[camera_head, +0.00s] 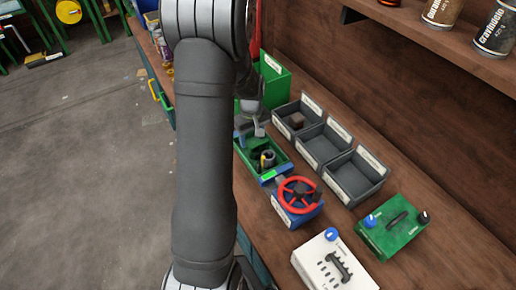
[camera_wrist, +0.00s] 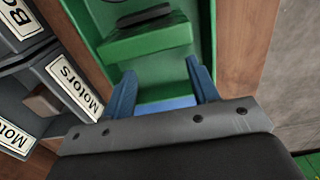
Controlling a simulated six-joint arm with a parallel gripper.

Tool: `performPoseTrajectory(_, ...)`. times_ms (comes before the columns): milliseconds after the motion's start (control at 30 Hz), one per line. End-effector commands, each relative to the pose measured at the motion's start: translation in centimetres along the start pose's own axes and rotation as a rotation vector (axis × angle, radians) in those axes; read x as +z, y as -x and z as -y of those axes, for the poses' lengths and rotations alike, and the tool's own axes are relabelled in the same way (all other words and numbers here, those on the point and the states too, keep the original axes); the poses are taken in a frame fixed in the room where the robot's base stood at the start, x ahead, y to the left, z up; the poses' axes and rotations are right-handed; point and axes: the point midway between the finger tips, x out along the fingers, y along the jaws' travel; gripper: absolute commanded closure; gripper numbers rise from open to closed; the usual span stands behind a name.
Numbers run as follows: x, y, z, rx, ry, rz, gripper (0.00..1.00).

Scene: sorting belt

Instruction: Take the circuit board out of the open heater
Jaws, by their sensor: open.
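My gripper (camera_wrist: 163,87) has two blue fingers, which are apart with nothing held between them. In the wrist view they reach down into an open green tray (camera_wrist: 90,25). A green block (camera_wrist: 148,42) with a dark part on top lies in the tray just beyond the fingertips; I cannot tell for sure if it is the circuit board. A blue surface (camera_wrist: 168,103) shows between the fingers. In the head view my arm hides part of the green tray (camera_head: 285,172), and the gripper is at its far end. I cannot tell which object is the heater.
Grey labelled bins (camera_head: 350,178) stand right of the tray; the far one holds a brown block (camera_head: 297,120). A tall green box (camera_head: 277,85) stands behind. A red wheel (camera_head: 298,193), a white box (camera_head: 333,263) and a green box with knobs (camera_head: 393,232) stand nearer.

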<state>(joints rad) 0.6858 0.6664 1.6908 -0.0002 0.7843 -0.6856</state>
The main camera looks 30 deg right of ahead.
Motion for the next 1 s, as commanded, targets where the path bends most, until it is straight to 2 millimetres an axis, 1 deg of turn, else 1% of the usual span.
performPoseTrajectory(33, 0.0, 0.0, 0.0, 0.0, 0.0, 0.0, 0.56)
performPoseTrajectory(100, 0.0, 0.0, 0.0, 0.0, 0.0, 0.0, 0.7)
performPoseTrajectory(133, 0.0, 0.0, 0.0, 0.0, 0.0, 0.0, 0.75)
performPoseTrajectory(400, 0.0, 0.1, 0.0, 0.0, -0.004, 0.0, 0.75)
performPoseTrajectory(467, 0.0, 0.3, -0.1, 0.0, -0.021, 0.0, 0.75)
performPoseTrajectory(533, 0.1, 1.0, -0.2, 0.001, -0.07, -0.001, 0.75)
performPoseTrajectory(667, 0.4, 3.4, -0.5, 0.003, -0.258, -0.005, 0.75)
performPoseTrajectory(1000, 2.4, 12.1, -0.9, 0.002, -0.964, -0.007, 0.75)
